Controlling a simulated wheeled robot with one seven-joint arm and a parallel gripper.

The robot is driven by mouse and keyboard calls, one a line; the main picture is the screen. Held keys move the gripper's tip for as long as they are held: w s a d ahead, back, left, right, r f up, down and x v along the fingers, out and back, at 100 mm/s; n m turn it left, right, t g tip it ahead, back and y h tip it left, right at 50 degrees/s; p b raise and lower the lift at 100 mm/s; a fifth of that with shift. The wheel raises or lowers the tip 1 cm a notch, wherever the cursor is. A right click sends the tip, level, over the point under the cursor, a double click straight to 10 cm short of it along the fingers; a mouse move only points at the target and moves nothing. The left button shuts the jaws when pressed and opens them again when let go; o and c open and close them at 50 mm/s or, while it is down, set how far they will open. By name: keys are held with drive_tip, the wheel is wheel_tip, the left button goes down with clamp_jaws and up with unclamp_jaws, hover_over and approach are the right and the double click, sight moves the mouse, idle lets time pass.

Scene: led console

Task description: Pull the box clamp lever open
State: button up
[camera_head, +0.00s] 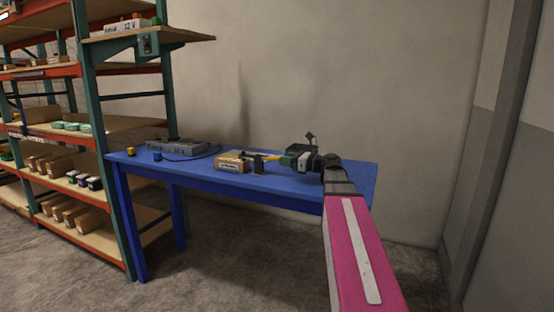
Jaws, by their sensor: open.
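A tan box (230,162) with a pale label sits on the table just left of the fingers. I cannot tell whether the fingers touch it. I cannot make out the clamp lever for certain.
A grey console (178,148) with a dark cable lies on the table's left part. Shelving (88,120) with boxes rises at the left. The table's right end looks clear.

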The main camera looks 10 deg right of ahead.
sight(277, 158)
drive_tip(key=shift+x, duration=2.3)
clamp_jaws()
